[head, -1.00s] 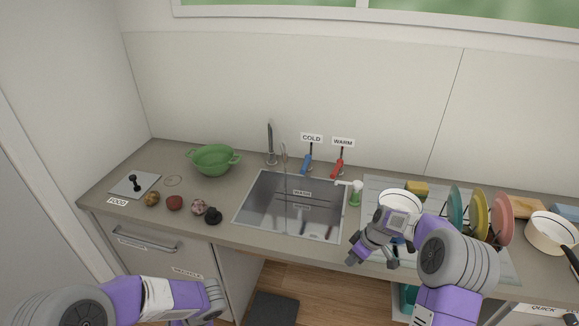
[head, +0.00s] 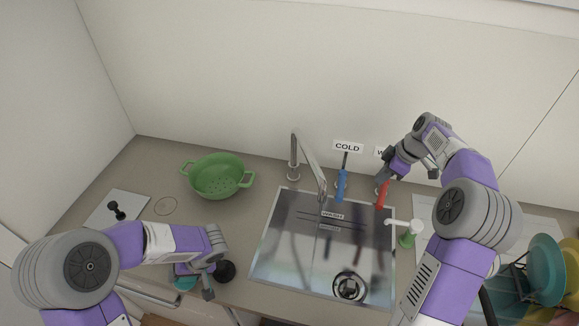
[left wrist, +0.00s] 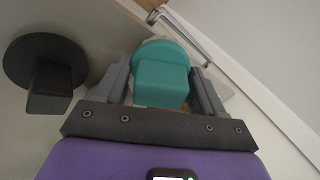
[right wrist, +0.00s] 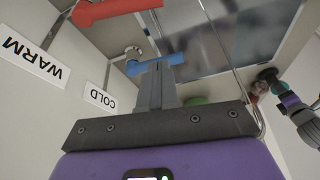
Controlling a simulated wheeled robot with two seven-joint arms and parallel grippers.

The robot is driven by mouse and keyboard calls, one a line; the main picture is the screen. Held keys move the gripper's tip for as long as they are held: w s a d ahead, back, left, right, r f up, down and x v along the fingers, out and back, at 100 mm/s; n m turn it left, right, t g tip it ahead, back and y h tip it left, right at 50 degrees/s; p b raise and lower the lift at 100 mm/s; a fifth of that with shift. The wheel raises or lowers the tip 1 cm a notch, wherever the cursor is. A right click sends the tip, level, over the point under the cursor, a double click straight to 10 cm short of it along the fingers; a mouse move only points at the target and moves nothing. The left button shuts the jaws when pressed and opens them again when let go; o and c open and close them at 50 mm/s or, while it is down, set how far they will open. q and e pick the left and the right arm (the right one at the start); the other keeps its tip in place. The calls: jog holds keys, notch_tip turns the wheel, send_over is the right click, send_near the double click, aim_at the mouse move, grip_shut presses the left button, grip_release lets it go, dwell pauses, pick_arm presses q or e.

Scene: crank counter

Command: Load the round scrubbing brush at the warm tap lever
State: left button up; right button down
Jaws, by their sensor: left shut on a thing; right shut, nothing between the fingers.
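My left gripper (head: 207,272) is shut on a teal round piece with a blocky grip (left wrist: 162,78), which looks like the round scrubbing brush. It also shows below the fingers in the head view (head: 184,280), near the counter's front edge. A black round piece with a block grip (left wrist: 45,65) stands beside it. My right gripper (head: 383,181) is shut and empty, close by the red warm tap lever (head: 383,196). In the right wrist view the red lever (right wrist: 105,10) lies beyond the fingers to the upper left; the blue cold lever (right wrist: 156,64) lies behind their tips.
The steel sink (head: 268,262) with a bent tap (head: 310,165) fills the middle. A green-based soap dispenser (head: 407,238) stands at its right edge. A green colander (head: 217,177) is at the back left. Teal and yellow plates (head: 545,270) stand at the right.

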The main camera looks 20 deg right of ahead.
aim_at(382, 194)
pick_arm(q)
jog(key=shift+w, duration=0.2)
jog(key=shift+f+b, duration=0.3)
jog(key=shift+r, duration=0.1)
pick_arm(e)
notch_tip(382, 194, down, 10)
jog(key=shift+d, duration=0.2)
pick_arm(q)
jog(key=shift+s, duration=0.1)
pick_arm(e)
jog(key=shift+s+d, duration=0.1)
jog(key=shift+d, duration=0.05)
